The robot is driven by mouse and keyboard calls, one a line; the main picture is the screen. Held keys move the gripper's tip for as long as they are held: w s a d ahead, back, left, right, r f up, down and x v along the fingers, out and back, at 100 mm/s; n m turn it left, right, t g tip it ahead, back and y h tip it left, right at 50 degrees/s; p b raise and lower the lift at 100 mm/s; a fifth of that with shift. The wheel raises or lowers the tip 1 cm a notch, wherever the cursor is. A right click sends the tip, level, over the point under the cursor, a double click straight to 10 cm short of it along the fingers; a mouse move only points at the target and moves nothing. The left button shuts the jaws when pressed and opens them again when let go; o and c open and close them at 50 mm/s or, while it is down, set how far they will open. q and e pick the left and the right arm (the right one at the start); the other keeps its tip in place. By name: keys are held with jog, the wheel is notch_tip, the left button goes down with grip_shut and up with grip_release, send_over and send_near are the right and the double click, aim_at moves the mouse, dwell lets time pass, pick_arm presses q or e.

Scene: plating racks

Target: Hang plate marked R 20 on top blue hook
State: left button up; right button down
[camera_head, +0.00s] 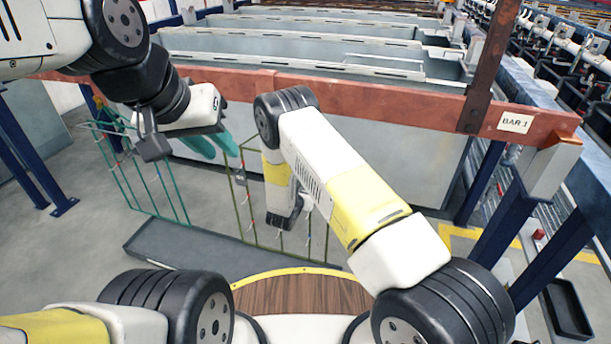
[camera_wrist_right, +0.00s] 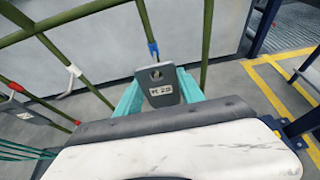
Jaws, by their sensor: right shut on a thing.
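A small grey plate (camera_wrist_right: 159,91) with a hole near its top and a white label that looks like R 20 shows in the right wrist view. My right gripper (camera_wrist_right: 158,86) is shut on it, with a teal finger on each side. A blue hook (camera_wrist_right: 153,48) on a green rack bar is just above the plate's top edge; I cannot tell whether it passes through the hole. My left gripper (camera_head: 211,146), with teal fingers apart, is empty near the rack's left part.
The green rack frame (camera_head: 241,195) carries other hooks, including a white hook (camera_wrist_right: 74,71) and a red hook (camera_wrist_right: 15,87). A dark tray (camera_head: 190,256) lies below. A red-brown beam (camera_head: 360,101) and grey tanks stand behind.

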jog(key=shift+w, duration=0.1)
jog(key=shift+w+d+f, duration=0.2)
jog(key=shift+w+f, duration=0.1)
jog(key=shift+w, duration=0.1)
jog(key=shift+w+f, duration=0.2)
jog(key=shift+f, duration=0.1)
dwell(0.5)
jog(key=c, duration=0.6)
grip_release()
jog(key=shift+c, duration=0.2)
